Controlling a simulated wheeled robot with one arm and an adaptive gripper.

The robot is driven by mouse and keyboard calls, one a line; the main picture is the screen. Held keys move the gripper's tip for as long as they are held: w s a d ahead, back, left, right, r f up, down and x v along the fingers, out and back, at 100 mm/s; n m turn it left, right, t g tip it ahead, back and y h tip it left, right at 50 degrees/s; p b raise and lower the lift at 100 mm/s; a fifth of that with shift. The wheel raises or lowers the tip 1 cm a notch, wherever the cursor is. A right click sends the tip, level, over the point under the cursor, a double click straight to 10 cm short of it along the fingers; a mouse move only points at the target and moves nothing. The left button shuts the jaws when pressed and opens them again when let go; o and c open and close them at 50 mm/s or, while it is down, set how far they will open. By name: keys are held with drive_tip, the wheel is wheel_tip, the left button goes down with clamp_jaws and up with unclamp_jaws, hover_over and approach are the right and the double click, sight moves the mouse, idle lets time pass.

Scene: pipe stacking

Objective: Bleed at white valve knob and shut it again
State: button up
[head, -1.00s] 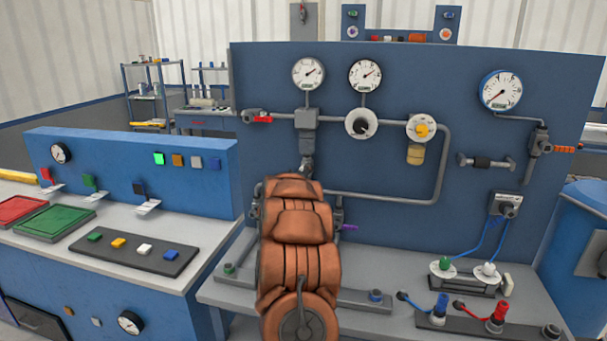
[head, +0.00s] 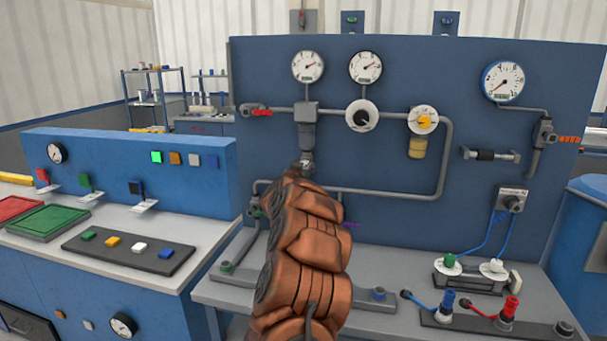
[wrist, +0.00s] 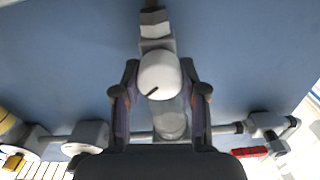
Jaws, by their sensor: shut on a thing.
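The white valve knob (wrist: 158,72) is in the middle of the wrist view, a round cap with a dark mark on its face. It sits on a grey fitting of the pipework. My gripper (wrist: 160,88) has one finger on each side of the knob and is shut on it. In the head view my copper-coloured arm (head: 300,255) reaches up to the fitting under the grey pipe block (head: 306,113). The arm hides the knob and most of the gripper there.
The blue panel carries a red lever (head: 261,112), a dark-centred dial (head: 362,116), a yellow-centred dial (head: 424,121) and round gauges (head: 308,66). A grey pipe (head: 390,192) runs just right of the arm. Blue and red connectors stand at the bench's lower right.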

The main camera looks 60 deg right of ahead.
drive_tip(key=m+b, duration=0.1)
drive_tip(key=m, duration=0.2)
drive_tip(key=shift+f+b, duration=0.2)
drive_tip(key=shift+b, duration=0.15)
drive_tip(key=m+b, duration=0.2)
drive_tip(key=m, duration=0.2)
drive_tip(key=shift+r+m+b, duration=0.15)
drive_tip(key=shift+m+b, duration=0.15)
drive_tip(key=shift+s+m, duration=0.1)
drive_tip(key=shift+m, duration=0.2)
drive_tip(key=o, duration=1.1)
drive_tip(key=shift+o, duration=0.2)
drive_tip(key=shift+a, duration=0.1)
drive_tip(key=v, duration=1.1)
drive_tip(key=shift+s+a, duration=0.2)
drive_tip(key=shift+a, duration=0.15)
drive_tip(key=shift+r, duration=0.1)
